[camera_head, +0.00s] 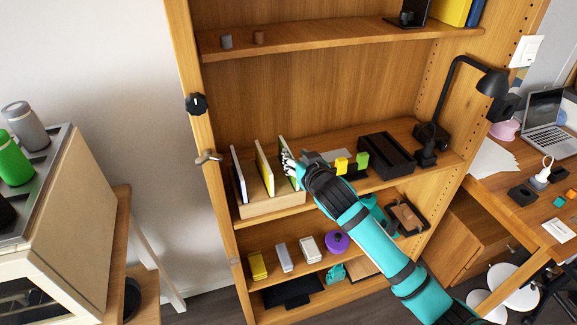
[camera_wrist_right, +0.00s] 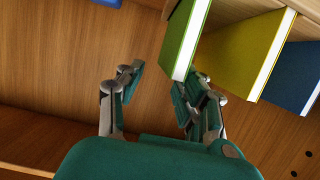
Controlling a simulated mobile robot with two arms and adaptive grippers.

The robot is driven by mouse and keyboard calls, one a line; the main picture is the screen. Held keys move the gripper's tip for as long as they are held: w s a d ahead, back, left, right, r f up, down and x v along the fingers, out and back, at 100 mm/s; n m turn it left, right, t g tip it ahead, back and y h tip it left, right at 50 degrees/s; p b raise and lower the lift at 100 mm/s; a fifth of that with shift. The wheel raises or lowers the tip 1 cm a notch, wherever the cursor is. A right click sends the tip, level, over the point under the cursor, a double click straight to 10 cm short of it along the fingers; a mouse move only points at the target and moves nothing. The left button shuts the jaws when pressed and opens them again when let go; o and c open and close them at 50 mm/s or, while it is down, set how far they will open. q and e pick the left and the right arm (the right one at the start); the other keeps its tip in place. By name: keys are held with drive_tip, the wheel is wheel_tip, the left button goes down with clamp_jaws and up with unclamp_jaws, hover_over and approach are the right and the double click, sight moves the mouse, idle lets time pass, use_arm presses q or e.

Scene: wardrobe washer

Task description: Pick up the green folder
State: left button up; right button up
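The green folder (camera_head: 285,152) stands upright as the rightmost of three folders in a wooden holder on the middle shelf of the bookcase. My right gripper (camera_head: 289,163) is at this folder and covers part of it in the head view. In the right wrist view, the green folder (camera_wrist_right: 184,38) shows its green cover and white page edge. My right gripper (camera_wrist_right: 158,88) is open there, with the folder's near end close to the right finger and a gap to the left finger. Whether a finger touches it I cannot tell. My left gripper is not in view.
A yellow folder (camera_head: 264,167) and a blue folder (camera_head: 238,174) stand left of it in the holder (camera_head: 270,203). A black tray (camera_head: 386,157) and a black lamp (camera_head: 447,95) are to the right on the shelf. The upper shelf (camera_head: 330,38) lies above.

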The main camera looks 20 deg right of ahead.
drive_tip(key=shift+a+p+x, duration=0.2)
drive_tip(key=shift+p+x, duration=0.15)
drive_tip(key=shift+x, duration=0.95)
drive_tip(key=shift+a+p+x, duration=0.2)
drive_tip(key=shift+p+x, duration=0.15)
drive_tip(key=shift+x, duration=0.95)
drive_tip(key=shift+s+f, duration=0.15)
clamp_jaws()
